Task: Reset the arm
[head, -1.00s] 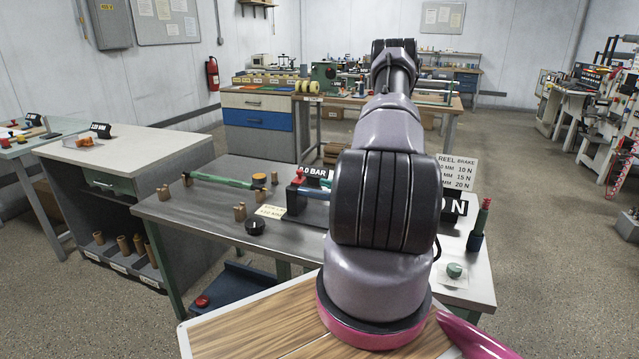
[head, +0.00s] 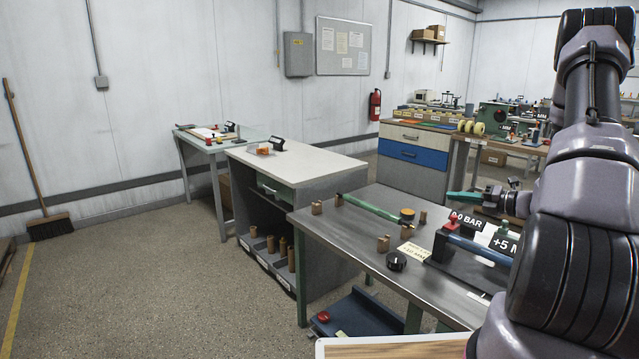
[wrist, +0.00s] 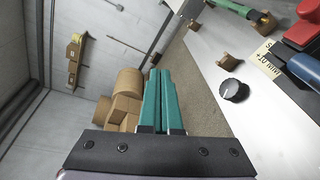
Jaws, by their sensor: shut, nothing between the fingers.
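My arm (head: 580,200) rises along the right side of the head view. My gripper (head: 450,195) shows left of the arm, above the steel-topped bench (head: 345,235), its teal fingers pointing left. In the wrist view my gripper (wrist: 160,73) has its two teal fingers side by side and shut, with nothing between them. The bench holds a green rod (head: 370,206) on small brown blocks, a black knob (head: 397,261) and a red-and-blue device (head: 470,245). The knob also shows in the wrist view (wrist: 233,91), right of the fingers and apart from them.
A white-topped cabinet (head: 310,165) with brown rolls on its lower shelf stands left of the bench. A blue tray (head: 360,315) is low in front. Brown cartons (wrist: 118,105) show in the wrist view. Open floor (head: 150,270) lies to the left, with a broom (head: 40,190) by the wall.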

